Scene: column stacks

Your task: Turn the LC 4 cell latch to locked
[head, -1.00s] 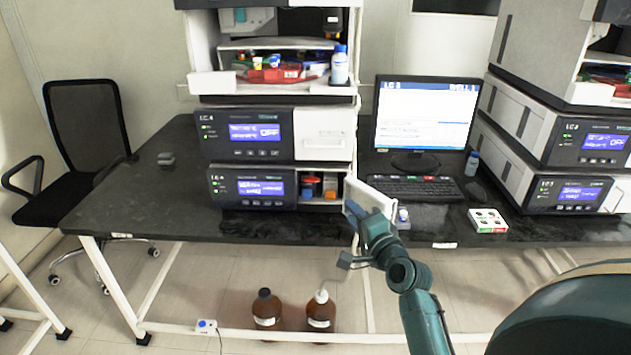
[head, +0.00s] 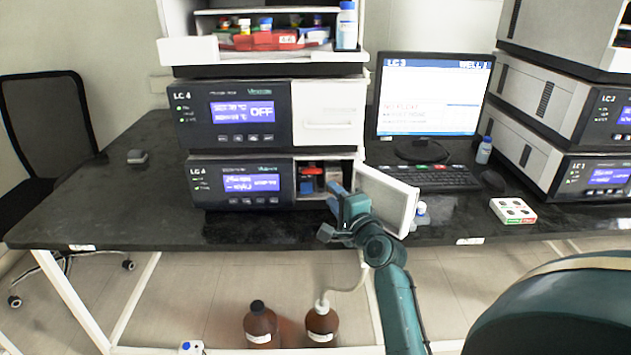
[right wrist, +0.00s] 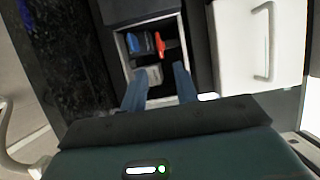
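The lower LC 4 unit (head: 240,185) has its white door (head: 388,198) swung open to the right. Its open compartment (head: 325,168) holds a red part, a blue part and a pale block. In the right wrist view the red part (right wrist: 160,45) and blue part (right wrist: 138,42) lie deep inside, with the pale block (right wrist: 149,75) nearer. I cannot tell which is the latch. My right gripper (head: 338,192) is at the compartment mouth; its fingers (right wrist: 160,82) are apart and point inward, and contact is unclear. My left gripper is not in view.
The upper LC 4 unit (head: 230,113), with a closed white drawer (head: 328,118), sits on top. A small bottle (head: 421,214) stands beside the open door. A monitor (head: 432,95), keyboard (head: 435,178) and white box (head: 512,210) are to the right.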

